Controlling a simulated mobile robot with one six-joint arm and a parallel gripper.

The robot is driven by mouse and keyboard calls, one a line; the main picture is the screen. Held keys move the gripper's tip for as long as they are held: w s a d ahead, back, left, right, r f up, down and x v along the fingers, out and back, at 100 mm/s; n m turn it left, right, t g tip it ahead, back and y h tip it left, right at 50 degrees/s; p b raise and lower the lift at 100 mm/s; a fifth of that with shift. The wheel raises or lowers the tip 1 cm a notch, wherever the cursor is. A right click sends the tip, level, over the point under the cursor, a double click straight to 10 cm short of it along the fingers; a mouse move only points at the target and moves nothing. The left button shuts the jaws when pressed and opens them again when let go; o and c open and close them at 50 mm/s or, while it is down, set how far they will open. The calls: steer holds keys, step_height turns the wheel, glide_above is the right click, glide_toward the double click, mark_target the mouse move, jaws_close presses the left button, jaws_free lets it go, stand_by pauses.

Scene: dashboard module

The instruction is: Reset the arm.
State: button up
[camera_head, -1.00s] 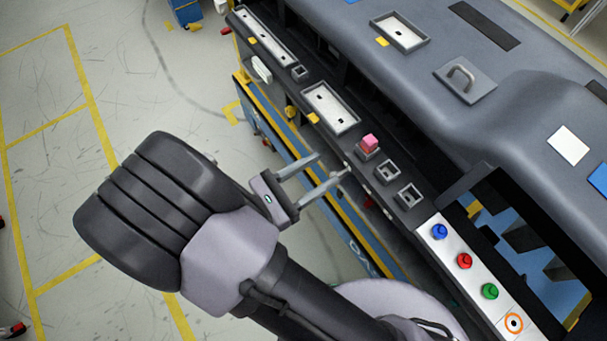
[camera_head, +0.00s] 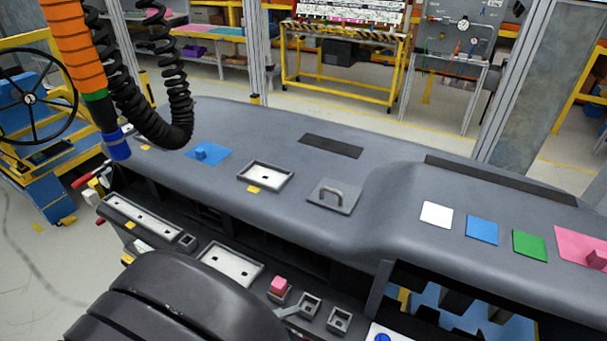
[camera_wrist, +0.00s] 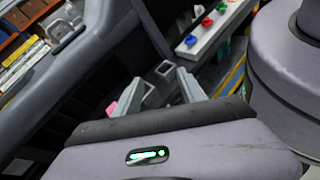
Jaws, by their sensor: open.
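My gripper (camera_wrist: 160,78) shows in the wrist view with its two grey fingers apart and nothing visible between them. It points towards the dark front ledge of the dashboard. In the head view my arm's dark, rounded link covers the lower left and hides most of the gripper. Only a grey finger-like piece (camera_head: 287,310) shows beside it, near a pink cube (camera_head: 279,285) in a small socket on the ledge. The pink cube also shows in the wrist view (camera_wrist: 111,108), left of the fingers.
The grey dashboard (camera_head: 300,215) fills the middle, with a handle (camera_head: 332,194), white trays (camera_head: 230,264) and coloured squares (camera_head: 482,230). Orange and black coiled hoses (camera_head: 78,50) hang at the left. Buttons (camera_wrist: 207,22) show in the wrist view. Open floor lies left.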

steer(key=s+d+r+m+g+y+b, duration=0.25)
steer(key=d+m+g+y, duration=0.6)
steer(key=d+m, duration=0.65)
steer(key=r+m+t+y, duration=0.1)
steer(key=m+t, duration=0.1)
steer(key=m, duration=0.2)
steer(key=w+r+m+t+y+b, duration=0.1)
steer(key=r+m+t+y, duration=0.1)
steer(key=m, duration=0.1)
steer(key=r+m+t+y+b, duration=0.1)
steer(key=m+t+y, duration=0.1)
steer(key=m, duration=0.2)
steer(key=shift+w+d+r+m, duration=0.15)
steer(key=shift+d+r+m, duration=0.1)
steer(key=shift+r+m, duration=0.1)
